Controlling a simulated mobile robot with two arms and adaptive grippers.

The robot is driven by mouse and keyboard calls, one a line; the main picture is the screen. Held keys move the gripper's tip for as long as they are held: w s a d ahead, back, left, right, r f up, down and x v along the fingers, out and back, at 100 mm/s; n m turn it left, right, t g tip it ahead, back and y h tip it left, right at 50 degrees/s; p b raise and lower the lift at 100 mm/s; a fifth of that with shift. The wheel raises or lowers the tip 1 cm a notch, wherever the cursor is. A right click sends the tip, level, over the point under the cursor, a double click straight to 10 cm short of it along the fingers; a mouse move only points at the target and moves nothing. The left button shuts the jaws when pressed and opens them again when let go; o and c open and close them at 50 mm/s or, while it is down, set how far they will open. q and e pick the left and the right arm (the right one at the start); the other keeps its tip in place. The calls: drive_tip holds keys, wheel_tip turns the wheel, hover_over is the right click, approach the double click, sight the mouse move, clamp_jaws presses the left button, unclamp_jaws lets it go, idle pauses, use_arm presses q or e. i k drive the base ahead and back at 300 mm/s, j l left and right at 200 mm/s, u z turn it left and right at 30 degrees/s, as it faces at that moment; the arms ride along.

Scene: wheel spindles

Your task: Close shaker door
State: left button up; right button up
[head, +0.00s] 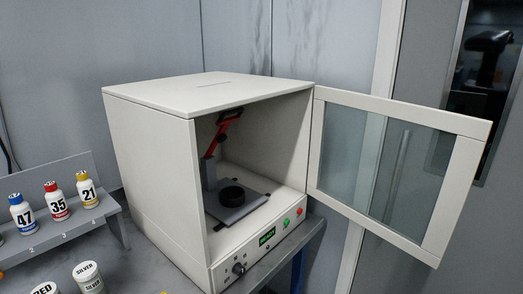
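The shaker (150,150) is a cream-white box standing on a grey bench, with its front opening facing me and to the right. Its door (464,160), a white frame around a glass pane, is hinged at the right edge of the opening and stands wide open, swung out to the right. Inside the shaker are a grey platform with a dark round holder (238,194) and a red clamp lever (222,133), raised above it. The front panel (270,243) has a small green display, a knob and red and green buttons. Neither of my grippers is in view.
A grey rack (75,222) at the left holds bottles numbered 47, 35 and 21. Jars, including a silver-labelled one (88,278), stand at the bottom left, in front of the rack. A wall is close behind the shaker. The door's swing space looks clear.

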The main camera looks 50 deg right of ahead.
sight(473, 133)
drive_tip(key=z, duration=1.3)
